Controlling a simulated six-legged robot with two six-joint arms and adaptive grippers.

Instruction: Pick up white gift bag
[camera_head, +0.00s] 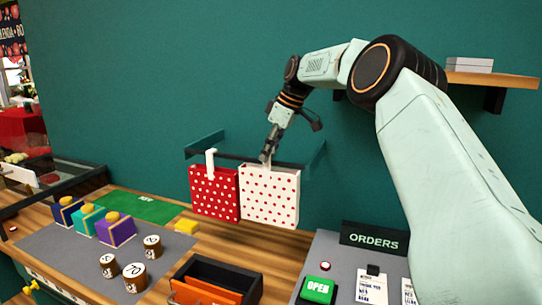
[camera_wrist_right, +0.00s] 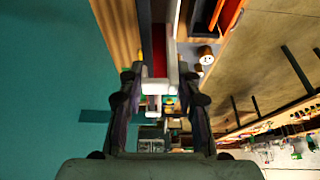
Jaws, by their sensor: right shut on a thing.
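The white gift bag (camera_head: 269,197) with red dots is upright in front of the green wall, at the middle of the head view. My right gripper (camera_head: 268,150) is above it, shut on its white handle. The right wrist view shows the gripper's fingers (camera_wrist_right: 160,82) on either side of the pale handle. I cannot tell whether the handle still touches the rail. A red gift bag (camera_head: 214,194) with white dots hangs close on the left, its white handle over the rail. My left gripper is not in view.
The dark rail (camera_head: 234,157) on wall brackets is behind the bags. Below is a wooden counter with an open drawer box (camera_head: 240,278), several numbered cylinders (camera_head: 134,277), coloured boxes (camera_head: 115,231) and a green mat (camera_head: 140,206). An ORDERS panel (camera_head: 374,238) stands right. A wall shelf (camera_head: 495,80) is upper right.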

